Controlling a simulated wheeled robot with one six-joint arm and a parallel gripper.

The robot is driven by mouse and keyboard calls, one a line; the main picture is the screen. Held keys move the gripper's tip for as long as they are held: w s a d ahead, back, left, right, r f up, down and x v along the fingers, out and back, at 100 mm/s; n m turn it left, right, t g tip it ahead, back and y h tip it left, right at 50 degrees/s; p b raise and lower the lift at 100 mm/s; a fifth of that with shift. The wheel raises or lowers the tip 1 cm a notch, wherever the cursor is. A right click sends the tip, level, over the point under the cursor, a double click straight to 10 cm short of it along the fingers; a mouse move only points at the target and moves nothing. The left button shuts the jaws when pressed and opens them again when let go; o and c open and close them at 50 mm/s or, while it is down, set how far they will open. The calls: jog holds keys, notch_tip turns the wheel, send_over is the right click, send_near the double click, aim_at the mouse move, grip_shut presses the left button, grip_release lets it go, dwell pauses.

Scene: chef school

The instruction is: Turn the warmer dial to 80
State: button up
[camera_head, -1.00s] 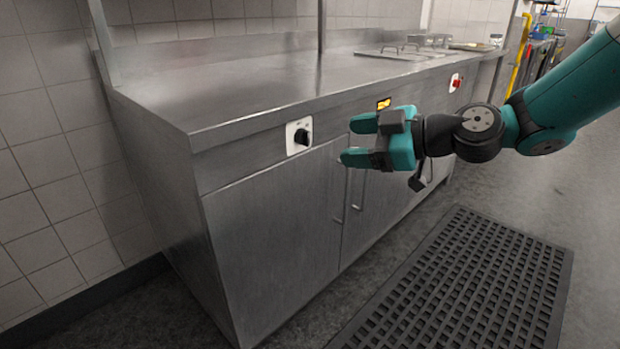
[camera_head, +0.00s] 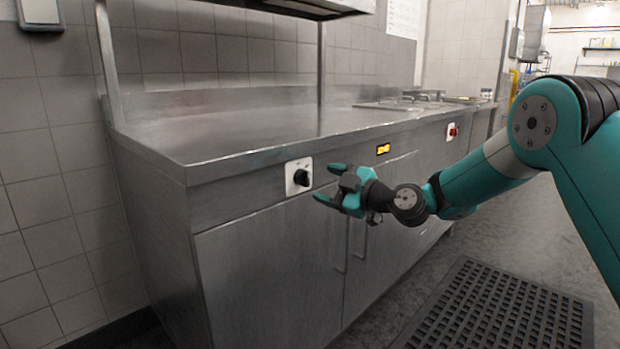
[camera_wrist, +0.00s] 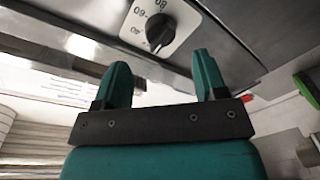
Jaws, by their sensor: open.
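The knob's exact setting is hard to tell. My gripper (camera_head: 322,182) is open and empty, just right of the dial and apart from it. In the wrist view its two teal fingers (camera_wrist: 160,80) are spread, with the dial beyond their tips.
Cabinet doors with vertical handles (camera_head: 341,250) lie below the panel. A red knob (camera_head: 452,131) sits farther right on the panel. The countertop (camera_head: 240,135) is bare at its near end. A black rubber mat (camera_head: 500,310) lies on the floor.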

aim_at(309, 179)
jog(key=x, duration=0.6)
jog(key=c, duration=0.9)
